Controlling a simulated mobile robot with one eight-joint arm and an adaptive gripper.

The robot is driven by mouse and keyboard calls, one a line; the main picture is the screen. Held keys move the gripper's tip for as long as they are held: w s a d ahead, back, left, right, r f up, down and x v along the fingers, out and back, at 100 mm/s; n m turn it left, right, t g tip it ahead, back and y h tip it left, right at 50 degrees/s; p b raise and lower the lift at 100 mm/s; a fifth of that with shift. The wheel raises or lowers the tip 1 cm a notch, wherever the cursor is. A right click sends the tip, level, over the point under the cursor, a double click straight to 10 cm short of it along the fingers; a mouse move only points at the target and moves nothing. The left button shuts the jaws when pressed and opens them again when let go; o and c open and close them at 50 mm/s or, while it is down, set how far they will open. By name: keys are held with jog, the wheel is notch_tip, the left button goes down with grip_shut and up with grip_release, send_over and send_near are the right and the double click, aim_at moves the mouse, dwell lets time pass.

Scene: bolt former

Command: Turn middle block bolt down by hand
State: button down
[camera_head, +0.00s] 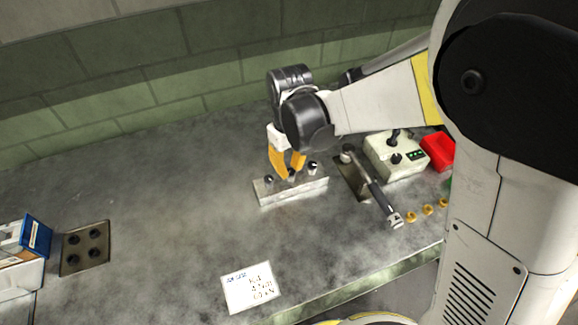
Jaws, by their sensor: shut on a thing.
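The metal block (293,190) lies on the grey bench in the middle of the head view. Several dark bolts stand in a row along its top. The left bolt (269,180) and the right bolt (312,168) stand clear of the fingers. My gripper (290,175) points down over the block with its yellow fingers shut around the middle bolt (292,174). The fingers hide part of that bolt, and how deep it sits cannot be seen.
Right of the block are a dark plate (352,184), a wrench-like tool (382,199), several yellow rings (411,217), a control box (395,158) and a red bin (439,151). A written card (250,287) lies in front. A plate with holes (84,248) is at left. Bench left of the block is clear.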

aim_at(290, 170)
jog(key=m, duration=0.5)
jog(key=shift+d+m, duration=0.15)
jog(key=shift+m, duration=0.25)
dwell(0.8)
jog(key=c, duration=1.3)
grip_release()
jog(key=shift+w, duration=0.1)
jog(key=shift+o, duration=0.2)
notch_tip(290, 170, up, 12)
